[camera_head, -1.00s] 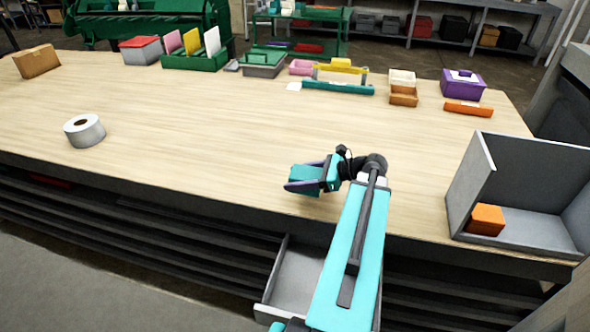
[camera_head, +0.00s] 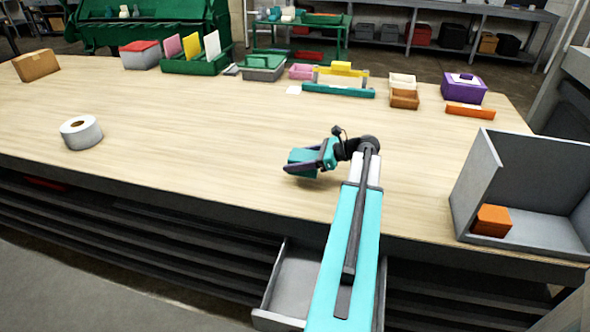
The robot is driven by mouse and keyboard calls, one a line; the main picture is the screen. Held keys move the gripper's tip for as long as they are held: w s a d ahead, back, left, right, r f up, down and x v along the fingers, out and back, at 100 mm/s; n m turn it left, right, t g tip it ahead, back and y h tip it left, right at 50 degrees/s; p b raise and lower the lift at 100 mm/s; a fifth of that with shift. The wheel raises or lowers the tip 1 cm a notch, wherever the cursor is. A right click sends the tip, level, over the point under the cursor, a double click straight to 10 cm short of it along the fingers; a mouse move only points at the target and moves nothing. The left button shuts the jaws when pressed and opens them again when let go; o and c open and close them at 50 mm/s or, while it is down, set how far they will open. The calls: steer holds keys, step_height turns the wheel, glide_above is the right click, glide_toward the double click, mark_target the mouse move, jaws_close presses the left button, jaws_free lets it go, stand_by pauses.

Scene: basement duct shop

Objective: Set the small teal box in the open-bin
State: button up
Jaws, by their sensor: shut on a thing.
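The small teal box (camera_head: 301,156) is held between the dark fingers of my gripper (camera_head: 300,165), which is shut on it above the front middle of the bench. The fingers and my teal arm parts hide some of the box. The open-bin (camera_head: 475,180) is a grey bin with high walls and an open front, at the right front of the bench. An orange box (camera_head: 491,220) sits inside it at its left. My gripper is well to the left of the bin.
An open grey drawer (camera_head: 292,285) sticks out under the bench edge, below my arm. A tape roll (camera_head: 81,132) stands at the left. Trays, an orange bar (camera_head: 470,111) and a purple box (camera_head: 464,88) line the back. Bare wood lies between gripper and bin.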

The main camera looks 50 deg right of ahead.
steer(key=shift+w+d, duration=0.1)
steer(key=shift+d, duration=0.05)
steer(key=shift+w+d, duration=0.2)
steer(key=shift+f+b, duration=0.3)
steer(key=shift+b, duration=0.2)
step_height(320, 180, down, 3)
steer(key=b, duration=0.3)
steer(key=o, duration=1.2)
steer(key=shift+f, duration=0.1)
steer(key=shift+s+d+r, duration=0.1)
steer(key=shift+s+r, duration=0.1)
steer(key=shift+r, duration=0.05)
steer(key=v, duration=1.1)
steer(key=shift+s+d+b, duration=0.2)
steer(key=shift+b, duration=0.2)
